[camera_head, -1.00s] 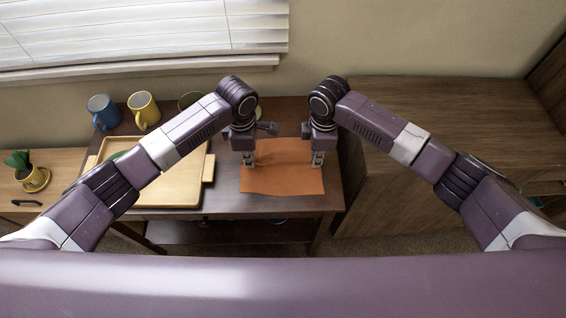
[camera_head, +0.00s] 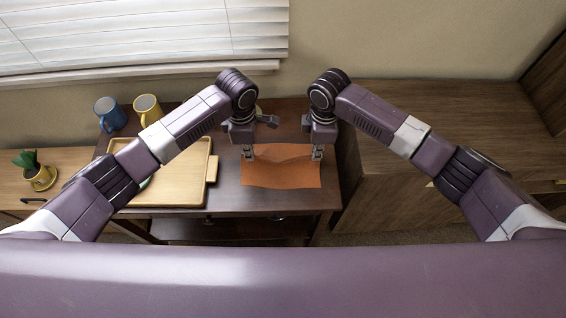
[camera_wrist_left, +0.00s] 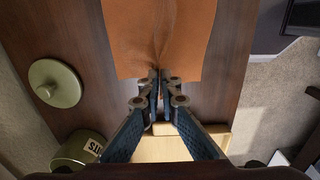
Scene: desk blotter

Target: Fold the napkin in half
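The orange-brown napkin (camera_head: 282,175) lies on the dark wooden table, with a crease or raised ridge running between my two grippers. My left gripper (camera_head: 248,154) is at the napkin's left edge. In the left wrist view the fingers of my left gripper (camera_wrist_left: 159,76) are closed together on the middle of the napkin's near edge, and the napkin (camera_wrist_left: 183,40) puckers up from that pinch. My right gripper (camera_head: 317,155) is at the napkin's right edge, its fingers close together with cloth at the tips; the exact grip there is small in view.
A wooden tray (camera_head: 178,198) stands left of the napkin, with blue (camera_head: 108,112) and yellow (camera_head: 147,108) mugs behind it. In the left wrist view a green round lid (camera_wrist_left: 56,83) and a green canister (camera_wrist_left: 75,152) are at the left. Bare table (camera_head: 225,200) shows around the napkin.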

